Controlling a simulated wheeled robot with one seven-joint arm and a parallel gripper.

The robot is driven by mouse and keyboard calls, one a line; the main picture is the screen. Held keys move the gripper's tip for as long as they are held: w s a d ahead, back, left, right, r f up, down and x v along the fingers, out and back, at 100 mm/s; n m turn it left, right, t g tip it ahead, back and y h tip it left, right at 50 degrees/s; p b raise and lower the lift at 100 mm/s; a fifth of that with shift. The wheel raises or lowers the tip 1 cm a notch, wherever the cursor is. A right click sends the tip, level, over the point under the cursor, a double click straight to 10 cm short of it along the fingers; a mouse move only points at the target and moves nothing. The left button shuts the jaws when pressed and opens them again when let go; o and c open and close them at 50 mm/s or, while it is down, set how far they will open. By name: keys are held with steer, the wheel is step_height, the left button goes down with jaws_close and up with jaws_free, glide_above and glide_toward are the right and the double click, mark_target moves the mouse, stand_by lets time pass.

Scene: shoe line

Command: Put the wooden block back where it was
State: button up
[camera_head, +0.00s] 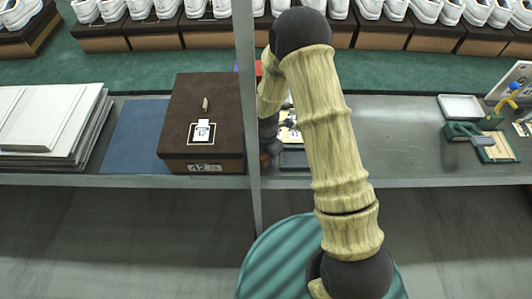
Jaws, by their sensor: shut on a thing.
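My arm (335,130) rises in front of the bench and folds back down behind the grey post. Its wrist (269,147) shows only in part beside the post, low over the bench. My gripper's fingers and anything between them are hidden by the post and the arm. I cannot make out the wooden block for certain. A small brown piece (205,104) lies on the lid of the dark brown box (190,92), above a white label; I cannot tell what it is.
A grey post (247,90) stands close to my wrist. White sheets (45,118) are stacked at the left beside a blue mat (136,135). A white tray (460,107) and green tools (478,135) lie at the right. Shoes on boxes line the back.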

steer(key=shift+f, duration=0.1)
steer(key=o, duration=0.9)
step_height(320, 180, up, 12)
steer(key=shift+r, duration=0.15)
steer(key=shift+w, duration=0.1)
stand_by(0.6)
